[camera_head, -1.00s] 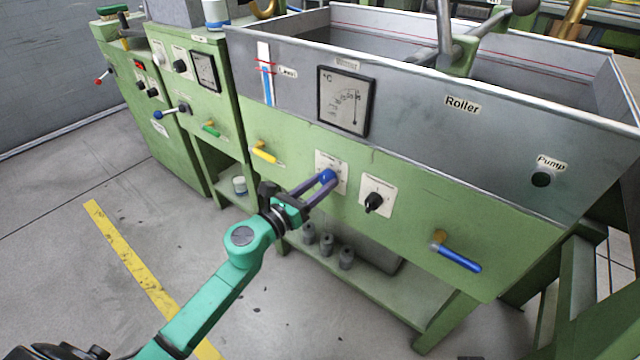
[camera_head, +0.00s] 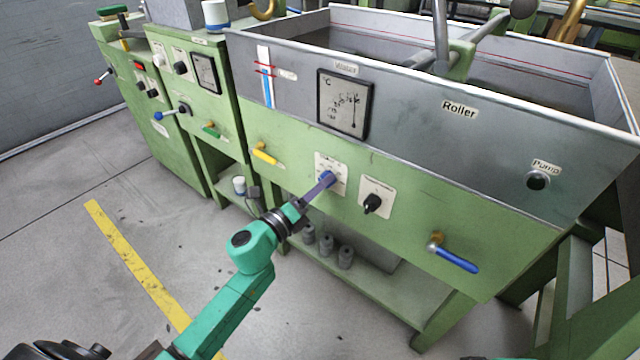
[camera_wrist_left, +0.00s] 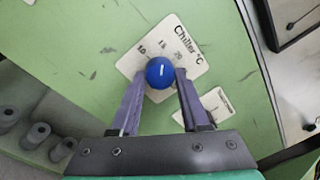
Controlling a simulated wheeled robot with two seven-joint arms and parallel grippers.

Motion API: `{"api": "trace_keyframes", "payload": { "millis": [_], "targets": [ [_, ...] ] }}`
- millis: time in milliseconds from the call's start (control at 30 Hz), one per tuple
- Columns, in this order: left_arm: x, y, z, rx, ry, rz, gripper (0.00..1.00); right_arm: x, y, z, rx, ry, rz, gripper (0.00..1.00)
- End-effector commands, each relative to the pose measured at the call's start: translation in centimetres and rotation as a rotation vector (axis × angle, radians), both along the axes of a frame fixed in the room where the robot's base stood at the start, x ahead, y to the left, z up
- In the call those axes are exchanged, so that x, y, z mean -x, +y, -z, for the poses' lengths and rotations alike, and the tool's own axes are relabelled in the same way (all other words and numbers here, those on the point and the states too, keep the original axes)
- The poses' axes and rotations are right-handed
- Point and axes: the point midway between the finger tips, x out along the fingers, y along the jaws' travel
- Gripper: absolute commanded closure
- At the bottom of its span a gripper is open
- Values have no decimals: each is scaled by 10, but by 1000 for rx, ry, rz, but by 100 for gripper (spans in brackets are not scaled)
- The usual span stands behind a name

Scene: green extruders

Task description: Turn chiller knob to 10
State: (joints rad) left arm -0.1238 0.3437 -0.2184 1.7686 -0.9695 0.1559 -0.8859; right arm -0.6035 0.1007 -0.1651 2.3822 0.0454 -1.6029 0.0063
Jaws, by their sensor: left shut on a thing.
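The blue chiller knob (camera_wrist_left: 160,72) sits on a white plate (camera_wrist_left: 190,40) marked "Chiller °C" with 10, 15 and 20. A short white mark shows on the knob and points up in the left wrist view, roughly toward the 15. My left gripper (camera_wrist_left: 159,84) is shut on the knob, one purple finger on each side. In the head view the left gripper (camera_head: 322,184) reaches the knob (camera_head: 327,178) on the green front panel, its fingers nearly overlapping. My right gripper is not in view.
A black knob (camera_head: 372,203) on its own white plate is just right of the chiller knob. A yellow-handled valve (camera_head: 264,155) is to the left, and a blue-handled valve (camera_head: 456,260) to the lower right. Grey cylinders (camera_head: 327,245) stand on the shelf below.

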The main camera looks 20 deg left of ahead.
Motion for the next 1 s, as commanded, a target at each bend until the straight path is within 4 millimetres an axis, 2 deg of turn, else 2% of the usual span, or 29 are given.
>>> {"api": "trace_keyframes", "payload": {
  "millis": [267,600,1000],
  "targets": [
    [0,0,-2,244,97,-2,100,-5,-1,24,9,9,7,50],
    [0,-1,-3,524,208,-2,100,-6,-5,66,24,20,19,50],
    [0,-1,-1,716,285,-2,100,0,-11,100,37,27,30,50]
  ]
}}
